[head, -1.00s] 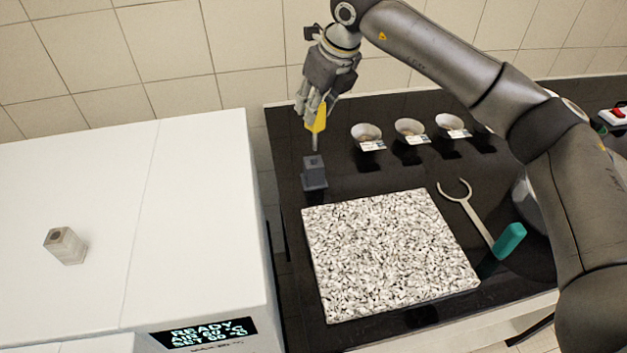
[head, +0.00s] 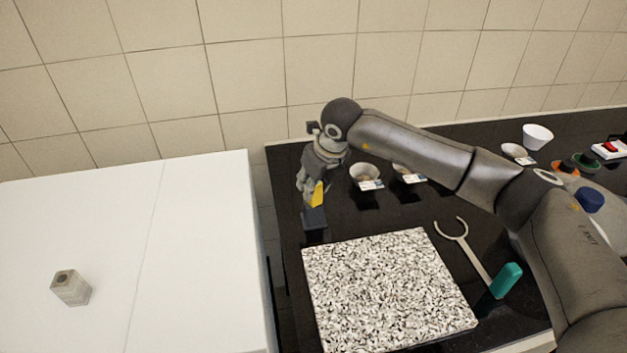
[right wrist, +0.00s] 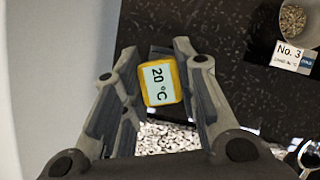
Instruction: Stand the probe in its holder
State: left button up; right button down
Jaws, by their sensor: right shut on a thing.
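The probe (head: 318,193) has a yellow body, and its display reads 20 °C in the right wrist view (right wrist: 160,80). My right gripper (head: 312,188) is shut on this body, with a finger on either side. The holder (head: 314,222) is a dark grey block on the black bench, just behind the speckled slab. The probe is upright directly over the holder, its yellow body close to the holder's top. The metal stem no longer shows and seems to be inside the holder; how deep I cannot tell. My left gripper is not in view.
A speckled slab (head: 385,290) lies in front of the holder. A fork tool with a teal handle (head: 507,281) lies to its right. Small bowls (head: 365,173) with cards stand behind. A white cabinet (head: 190,250) at left carries a small grey block (head: 70,288).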

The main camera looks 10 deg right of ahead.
jog(key=c, duration=1.1)
grip_release()
jog(key=shift+c, duration=0.2)
jog(key=b+v, duration=0.3)
jog(key=v, duration=0.9)
jog(key=shift+b, duration=0.35)
